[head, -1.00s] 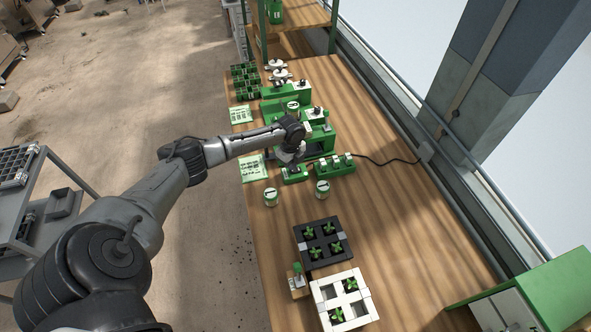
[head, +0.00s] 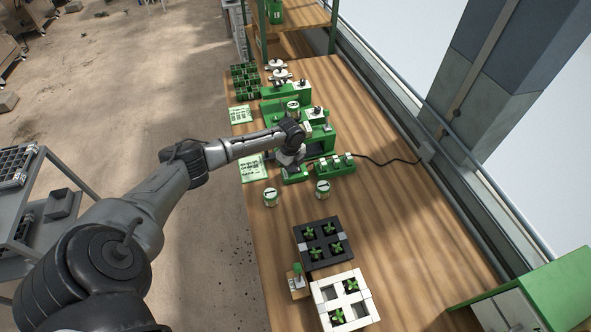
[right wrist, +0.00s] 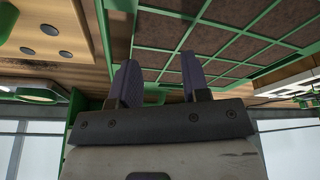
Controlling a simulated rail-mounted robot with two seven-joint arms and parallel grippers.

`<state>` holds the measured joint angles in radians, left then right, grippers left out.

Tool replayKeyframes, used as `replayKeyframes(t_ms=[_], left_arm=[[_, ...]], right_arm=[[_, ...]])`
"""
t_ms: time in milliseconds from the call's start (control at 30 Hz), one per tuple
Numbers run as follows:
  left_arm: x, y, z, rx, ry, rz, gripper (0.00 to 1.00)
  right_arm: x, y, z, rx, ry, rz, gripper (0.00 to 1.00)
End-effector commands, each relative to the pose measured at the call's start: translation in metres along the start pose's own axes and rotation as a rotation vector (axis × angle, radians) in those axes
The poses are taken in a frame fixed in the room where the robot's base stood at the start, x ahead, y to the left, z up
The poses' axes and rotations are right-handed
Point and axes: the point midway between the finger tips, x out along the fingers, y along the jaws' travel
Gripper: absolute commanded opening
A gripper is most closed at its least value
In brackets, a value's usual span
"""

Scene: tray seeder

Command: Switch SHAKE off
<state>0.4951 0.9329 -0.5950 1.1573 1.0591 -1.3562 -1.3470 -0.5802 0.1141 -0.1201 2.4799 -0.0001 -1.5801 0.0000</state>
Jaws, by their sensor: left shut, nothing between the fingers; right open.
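My left gripper (head: 291,163) is at the small green box (head: 296,177) on the bench in the head view. It is shut with nothing in it, its tips at or just above the box top; contact cannot be told. The gripper hides part of that box. A green control box (head: 335,166) with several pale knobs or switches stands just to its right. I cannot read any SHAKE label, nor tell how a switch is set. My right gripper (right wrist: 162,82) is open and empty in the right wrist view, its two fingers apart.
The green seeder machine (head: 320,143) stands behind the boxes. A black tray (head: 307,256) and a white tray (head: 321,292) hold green plants. A cable (head: 385,162) runs right. A green-framed grid (right wrist: 235,45) shows above the right fingers.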

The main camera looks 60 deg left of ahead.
Motion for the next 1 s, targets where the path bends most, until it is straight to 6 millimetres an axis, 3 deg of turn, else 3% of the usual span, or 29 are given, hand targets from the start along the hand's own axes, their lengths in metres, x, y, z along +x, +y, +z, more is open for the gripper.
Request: replayKeyframes(t_ms=[567,1000], left_arm=[[0.004,0.0,0.0,0.0,-0.001,0.001,0.0],[-0.027,0.0,0.0,0.0,0.0,0.0,0.0]], right_arm=[[0.001,0.003,0.001,-0.009,-0.001,0.007,0.43],[-0.028,0.003,-0.008,-0.008,-0.001,0.006,0.43]])
